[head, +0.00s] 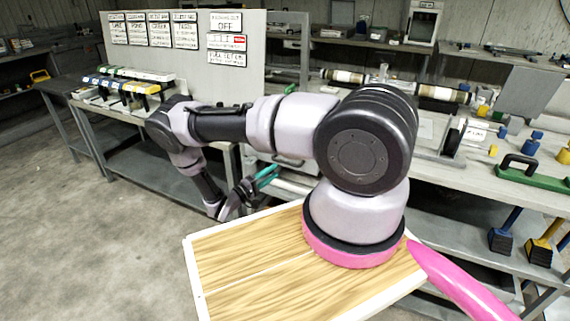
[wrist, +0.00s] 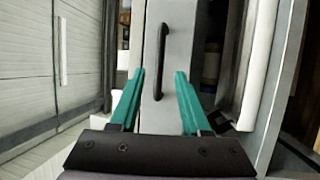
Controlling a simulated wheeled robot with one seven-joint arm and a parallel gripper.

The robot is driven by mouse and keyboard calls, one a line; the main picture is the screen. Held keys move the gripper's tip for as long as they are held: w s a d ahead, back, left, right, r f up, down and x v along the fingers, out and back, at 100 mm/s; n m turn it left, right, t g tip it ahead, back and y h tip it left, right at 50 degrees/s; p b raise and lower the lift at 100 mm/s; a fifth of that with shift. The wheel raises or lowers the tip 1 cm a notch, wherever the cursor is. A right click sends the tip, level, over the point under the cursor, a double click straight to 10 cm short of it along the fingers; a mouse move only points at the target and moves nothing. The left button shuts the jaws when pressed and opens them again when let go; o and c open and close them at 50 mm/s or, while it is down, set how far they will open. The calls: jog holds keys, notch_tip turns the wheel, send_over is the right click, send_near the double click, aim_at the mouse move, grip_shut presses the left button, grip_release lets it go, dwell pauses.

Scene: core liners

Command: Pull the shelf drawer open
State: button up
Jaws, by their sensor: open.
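In the wrist view, a light grey drawer front (wrist: 151,118) stands in the middle with a dark bar handle (wrist: 163,50) on it. My gripper (wrist: 160,74) has teal fingers, spread apart, one on each side of the handle's lower part in the picture. I see no contact, and the depth between fingertips and handle is hard to judge. The handle cannot be made out there. I cannot tell whether the drawer is fully closed.
A dark opening with boxes (wrist: 211,62) lies right of the drawer. The bench (head: 455,172) carries tools and core tubes. Open floor (head: 90,240) lies left.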

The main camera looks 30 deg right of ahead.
aim_at(286, 163)
jog(key=x, duration=0.7)
jog(key=shift+w+d, duration=0.1)
jog(key=shift+d, duration=0.25)
grip_shut()
dwell(1.0)
